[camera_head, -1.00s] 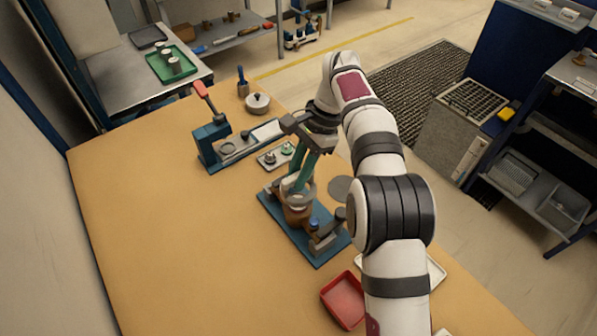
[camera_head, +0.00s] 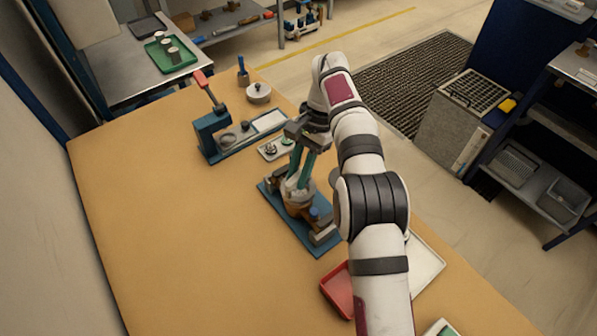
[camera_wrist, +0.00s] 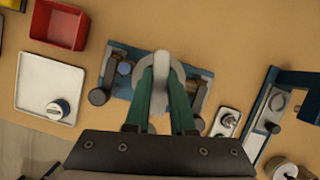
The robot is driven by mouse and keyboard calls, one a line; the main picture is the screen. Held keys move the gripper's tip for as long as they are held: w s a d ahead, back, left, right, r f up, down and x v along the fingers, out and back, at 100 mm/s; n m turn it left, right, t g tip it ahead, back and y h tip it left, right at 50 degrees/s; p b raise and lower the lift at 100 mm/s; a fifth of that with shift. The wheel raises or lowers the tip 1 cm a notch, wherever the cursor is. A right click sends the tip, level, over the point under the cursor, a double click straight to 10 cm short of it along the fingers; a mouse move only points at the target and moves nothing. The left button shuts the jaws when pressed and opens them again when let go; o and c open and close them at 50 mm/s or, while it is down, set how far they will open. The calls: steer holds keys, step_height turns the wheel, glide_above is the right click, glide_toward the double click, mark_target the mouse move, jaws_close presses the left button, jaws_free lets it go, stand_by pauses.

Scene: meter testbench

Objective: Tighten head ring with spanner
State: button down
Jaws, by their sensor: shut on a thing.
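The meter (camera_head: 297,208), a brass-coloured body, sits clamped in a blue fixture (camera_head: 307,238) in the middle of the bench. Its head is mostly hidden under my gripper. In the wrist view the blue fixture (camera_wrist: 122,54) lies just beyond the fingers. My gripper (camera_head: 295,180) points down over the meter, its green fingers shut on the light grey spanner (camera_wrist: 161,88). The spanner's wide end is at the meter's head, beside or around the ring; I cannot tell how well it seats. The gripper also shows in the wrist view (camera_wrist: 161,85).
A press with a red lever (camera_head: 212,130) stands at the back left. A small tray with parts (camera_head: 270,152) lies behind the fixture. A red tray (camera_head: 337,290) and a white tray (camera_head: 428,262) lie in front. The bench's left side is clear.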

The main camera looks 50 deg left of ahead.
steer(key=shift+f, duration=0.4)
steer(key=shift+f, duration=0.3)
steer(key=shift+f, duration=0.75)
stand_by(1.6)
steer(key=m+y, duration=0.1)
steer(key=m, duration=0.3)
steer(key=shift+d+m+y, duration=0.1)
steer(key=shift+m+y, duration=0.3)
steer(key=m+y, duration=0.1)
steer(key=m, duration=0.2)
steer(key=shift+r, duration=0.1)
steer(key=m+t+y, duration=0.1)
steer(key=m, duration=0.1)
steer(key=m+y, duration=0.1)
steer(key=m, duration=0.2)
steer(key=shift+m+t, duration=0.3)
steer(key=shift+t, duration=0.1)
steer(key=m+t, duration=0.1)
steer(key=m, duration=0.2)
steer(key=shift+m+y, duration=0.3)
steer(key=shift+m, duration=0.1)
steer(key=shift+n, duration=0.4)
